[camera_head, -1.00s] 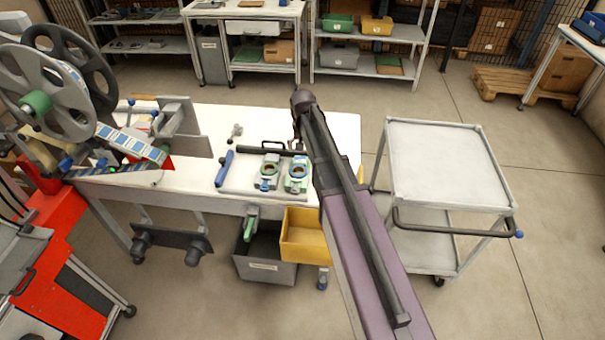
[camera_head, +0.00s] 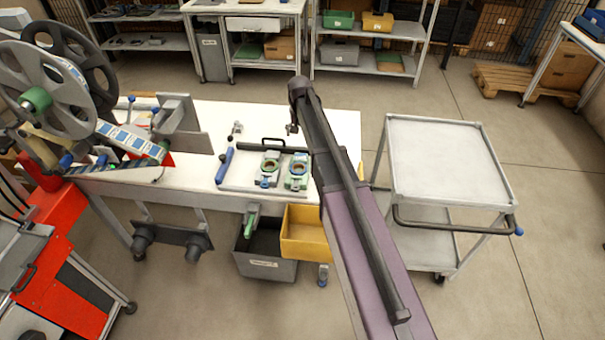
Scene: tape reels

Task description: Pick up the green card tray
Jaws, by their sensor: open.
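No thing is clearly recognisable as the green card tray. Green candidates stand far back: a green bin (camera_head: 338,20) on the rear shelf and a flat green item (camera_head: 250,50) under the rear bench. My purple and dark arm rises from the bottom and reaches over the right end of the white table (camera_head: 190,188). A small dark part of my gripper (camera_head: 292,128) shows left of the arm's upper joint, above the table's back area. It is open, with nothing visible in it; most of it is hidden behind the arm.
A board with two green-and-white holders (camera_head: 297,170) lies left of my arm. Big reels (camera_head: 45,90) stand at the left. A grey cart (camera_head: 445,165) stands right, with open floor beyond.

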